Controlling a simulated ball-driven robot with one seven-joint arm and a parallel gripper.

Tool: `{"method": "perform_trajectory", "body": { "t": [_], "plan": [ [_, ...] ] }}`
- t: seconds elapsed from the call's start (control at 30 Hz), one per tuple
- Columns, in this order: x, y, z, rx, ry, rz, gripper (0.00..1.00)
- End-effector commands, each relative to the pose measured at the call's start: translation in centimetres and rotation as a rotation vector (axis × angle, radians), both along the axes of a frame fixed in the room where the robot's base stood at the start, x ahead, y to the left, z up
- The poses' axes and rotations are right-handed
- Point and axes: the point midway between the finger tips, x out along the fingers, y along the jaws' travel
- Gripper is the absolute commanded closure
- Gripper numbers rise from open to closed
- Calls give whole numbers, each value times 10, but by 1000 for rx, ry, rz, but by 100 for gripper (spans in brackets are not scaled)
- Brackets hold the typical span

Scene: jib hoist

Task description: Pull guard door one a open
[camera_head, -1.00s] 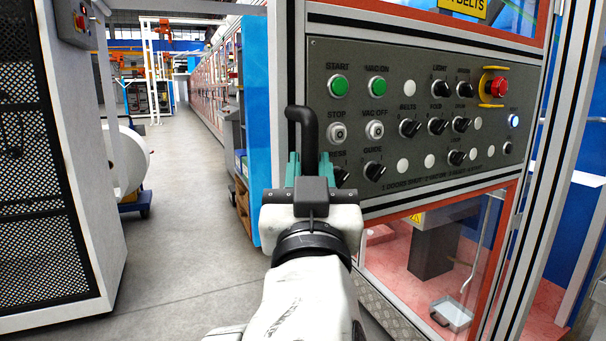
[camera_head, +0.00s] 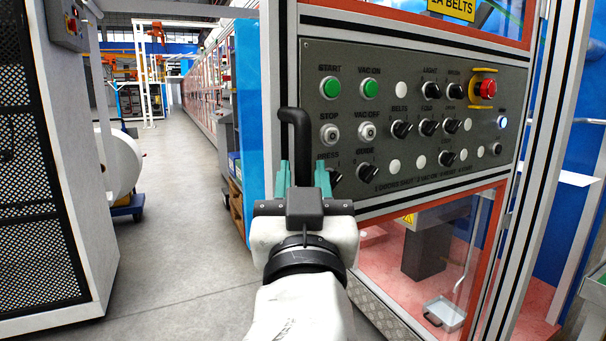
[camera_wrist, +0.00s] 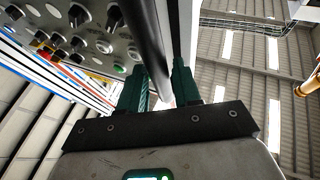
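Guard door one a is the framed door with the grey control panel (camera_head: 440,185); it looks shut, though its far edge is hard to judge. Its black bent handle (camera_head: 297,128) stands out near the door's left upright. My gripper (camera_head: 302,174) is at the lower part of the handle, with one teal finger on each side. In the wrist view the black handle bar (camera_wrist: 150,42) runs down between the fingers of my gripper (camera_wrist: 160,85). Light gaps show beside the bar, so the fingers look open around it. The handle's lower end is hidden by my gripper.
The door carries green buttons, knobs and a red emergency stop (camera_head: 487,89). A black mesh cabinet (camera_head: 35,190) stands at the left, with a white roll (camera_head: 118,165) behind it. The grey floor (camera_head: 180,230) between cabinet and door is clear.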

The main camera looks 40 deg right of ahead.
Motion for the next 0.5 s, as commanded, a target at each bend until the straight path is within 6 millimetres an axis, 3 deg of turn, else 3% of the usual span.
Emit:
{"method": "perform_trajectory", "body": {
  "t": [0.3,0.5],
  "plan": [
    [-46,34,-25,-1,0,4,67],
    [-65,47,-34,0,-1,2,67]
  ]
}}
